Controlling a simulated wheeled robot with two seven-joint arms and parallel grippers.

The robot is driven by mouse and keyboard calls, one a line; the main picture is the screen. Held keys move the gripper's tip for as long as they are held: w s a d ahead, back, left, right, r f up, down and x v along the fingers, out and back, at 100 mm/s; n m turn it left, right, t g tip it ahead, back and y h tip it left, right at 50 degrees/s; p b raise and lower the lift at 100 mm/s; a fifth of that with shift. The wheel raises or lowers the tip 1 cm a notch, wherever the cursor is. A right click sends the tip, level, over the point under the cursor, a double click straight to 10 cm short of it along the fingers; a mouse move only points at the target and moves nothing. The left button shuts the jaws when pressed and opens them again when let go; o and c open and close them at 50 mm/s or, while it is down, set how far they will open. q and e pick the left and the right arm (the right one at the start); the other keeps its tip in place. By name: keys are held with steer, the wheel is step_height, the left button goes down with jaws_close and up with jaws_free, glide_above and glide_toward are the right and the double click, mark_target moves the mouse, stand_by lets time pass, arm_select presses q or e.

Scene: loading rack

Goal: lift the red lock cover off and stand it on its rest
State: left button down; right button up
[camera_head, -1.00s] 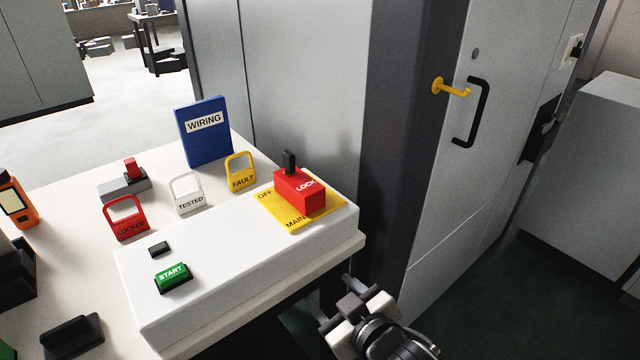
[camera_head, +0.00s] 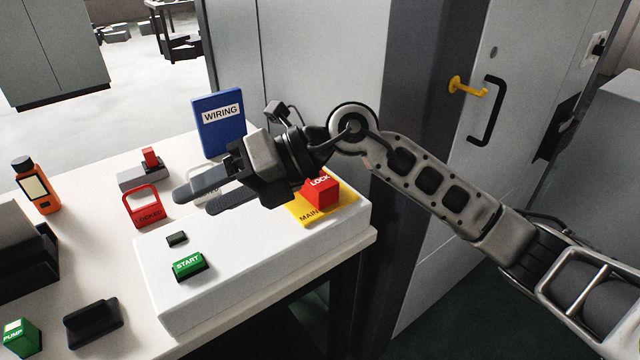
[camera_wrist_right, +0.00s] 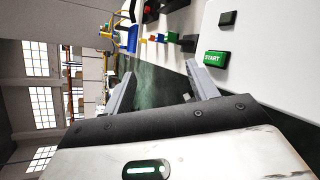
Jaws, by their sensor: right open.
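The red lock cover (camera_head: 321,191) sits on the yellow plate (camera_head: 345,206) on the right part of the white box, partly hidden behind my right arm. My right gripper (camera_head: 193,200) is open and empty, left of the cover and apart from it, with its fingers pointing left over the box's back edge. The open fingers (camera_wrist_right: 163,88) also show in the right wrist view, with nothing between them; the cover is not in that view. I cannot tell which thing is the rest. My left gripper is not in view.
The white box (camera_head: 240,280) also carries a green START button (camera_head: 188,265). A black block (camera_head: 93,325) lies front left.

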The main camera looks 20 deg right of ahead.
steer(key=w+d+f+t+h, duration=0.2)
steer(key=w+d+h, duration=0.4)
steer(key=d+h, duration=0.3)
steer(key=m+h, duration=0.1)
steer(key=h, duration=0.3)
glide_toward(321, 181)
steer(key=b+x, duration=0.4)
steer(key=x, duration=0.3)
steer(key=shift+s+d+f+b, duration=0.1)
steer(key=shift+f+b, duration=0.15)
steer(key=shift+b, duration=0.05)
steer(key=shift+w+f+b, duration=0.2)
steer(key=shift+f+b, duration=0.2)
steer(key=shift+f, duration=0.3)
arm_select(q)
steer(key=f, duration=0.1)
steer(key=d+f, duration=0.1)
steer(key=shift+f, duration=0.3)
arm_select(e)
steer(key=shift+w, duration=0.1)
